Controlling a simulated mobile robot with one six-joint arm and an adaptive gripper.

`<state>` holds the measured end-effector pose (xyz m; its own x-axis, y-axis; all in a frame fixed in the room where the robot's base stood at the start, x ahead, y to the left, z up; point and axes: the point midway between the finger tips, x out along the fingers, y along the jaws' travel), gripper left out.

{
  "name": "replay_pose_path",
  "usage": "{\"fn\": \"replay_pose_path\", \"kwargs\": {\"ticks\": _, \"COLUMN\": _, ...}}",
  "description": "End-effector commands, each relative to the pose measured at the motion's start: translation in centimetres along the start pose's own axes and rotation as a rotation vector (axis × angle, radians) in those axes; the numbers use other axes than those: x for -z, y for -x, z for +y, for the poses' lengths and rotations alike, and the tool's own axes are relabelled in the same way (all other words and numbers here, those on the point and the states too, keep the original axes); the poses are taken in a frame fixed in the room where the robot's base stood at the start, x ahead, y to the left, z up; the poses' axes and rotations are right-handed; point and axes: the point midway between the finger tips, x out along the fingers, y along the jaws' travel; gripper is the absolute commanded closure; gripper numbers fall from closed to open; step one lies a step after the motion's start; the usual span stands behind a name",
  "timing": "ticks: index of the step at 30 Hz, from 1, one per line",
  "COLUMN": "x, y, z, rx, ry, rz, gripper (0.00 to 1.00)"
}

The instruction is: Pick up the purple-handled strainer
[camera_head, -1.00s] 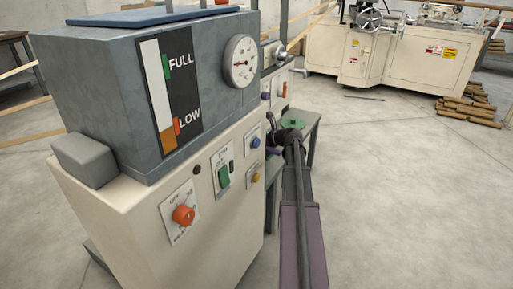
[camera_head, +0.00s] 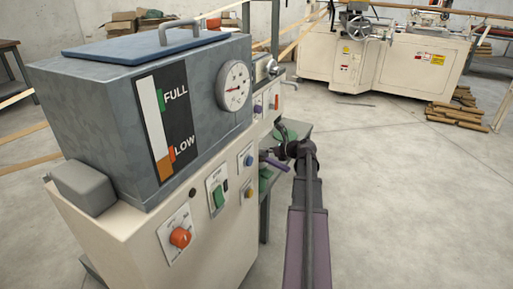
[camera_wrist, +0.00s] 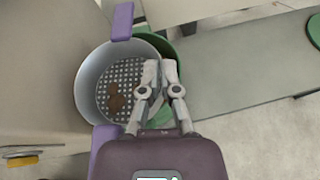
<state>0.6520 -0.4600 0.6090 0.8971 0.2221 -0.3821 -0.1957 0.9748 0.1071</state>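The strainer (camera_wrist: 127,75) is a round grey metal bowl with a perforated base and a few brown bits inside. In the wrist view, one purple handle (camera_wrist: 123,21) points up and another lies at the lower left, partly behind my gripper's body. My gripper (camera_wrist: 159,72) is over the bowl's right rim. One finger is on the inner side and one on the outer, close together, apparently pinching the rim. The contact itself is partly hidden. In the head view, a purple handle (camera_head: 273,162) shows left of my gripper (camera_head: 283,153), beside the machine.
A green round container (camera_wrist: 162,45) lies below and beside the strainer. A grey bench (camera_wrist: 240,65) extends right, with a green disc (camera_wrist: 315,30) at its edge. The machine (camera_head: 215,215) with its control panel stands close on the left. Open floor (camera_head: 400,190) lies to the right.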

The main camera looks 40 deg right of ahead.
Motion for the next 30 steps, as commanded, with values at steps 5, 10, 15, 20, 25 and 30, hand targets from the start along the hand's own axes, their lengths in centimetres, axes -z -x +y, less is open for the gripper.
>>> {"fn": "replay_pose_path", "kwargs": {"ticks": 5, "x": -0.7, "y": 3.5, "z": 0.2, "rx": 0.001, "ry": -0.002, "rz": -0.002, "gripper": 1.00}}
{"fn": "replay_pose_path", "kwargs": {"ticks": 10, "x": -0.7, "y": 5.4, "z": 0.1, "rx": 0.001, "ry": -0.002, "rz": -0.002, "gripper": 1.00}}
{"fn": "replay_pose_path", "kwargs": {"ticks": 15, "x": -0.7, "y": 6.2, "z": 0.1, "rx": 0.000, "ry": -0.001, "rz": -0.002, "gripper": 1.00}}
{"fn": "replay_pose_path", "kwargs": {"ticks": 20, "x": -0.6, "y": 6.3, "z": 0.1, "rx": 0.000, "ry": -0.001, "rz": -0.002, "gripper": 1.00}}
{"fn": "replay_pose_path", "kwargs": {"ticks": 25, "x": -0.6, "y": 6.3, "z": 0.1, "rx": 0.000, "ry": -0.002, "rz": -0.002, "gripper": 1.00}}
{"fn": "replay_pose_path", "kwargs": {"ticks": 30, "x": -0.6, "y": 6.3, "z": 0.1, "rx": 0.000, "ry": -0.002, "rz": -0.002, "gripper": 1.00}}
